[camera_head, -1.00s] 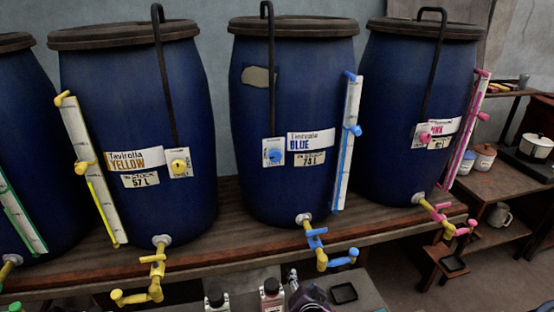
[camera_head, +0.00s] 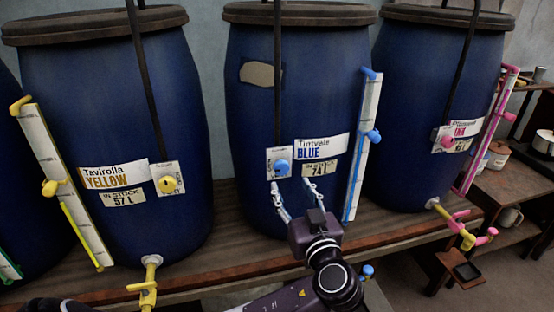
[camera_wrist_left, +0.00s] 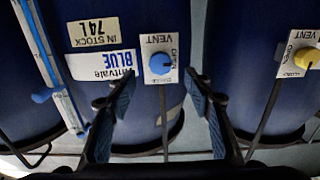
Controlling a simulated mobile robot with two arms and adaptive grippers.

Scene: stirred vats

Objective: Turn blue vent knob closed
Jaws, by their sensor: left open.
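The blue vent knob (camera_head: 282,168) sits on a white plate on the front of the middle blue drum (camera_head: 240,120), left of its BLUE label (camera_head: 322,147). My left gripper (camera_head: 292,184) is open in front of this drum, its fingertips just below the knob. In the left wrist view, the picture is upside down. There the knob (camera_wrist_left: 161,65) shows between and beyond the open fingers (camera_wrist_left: 160,82), with nothing held. Contact with the knob cannot be seen. The plate reads VENT and OPEN; which way the knob points is unclear. My right gripper is not in view.
The yellow vent knob (camera_head: 167,184) is on the drum to the left, the pink one (camera_head: 447,142) on the drum to the right. A blue-trimmed sight gauge (camera_head: 362,150) stands right of the label. A black rod (camera_head: 277,80) runs down above the knob.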

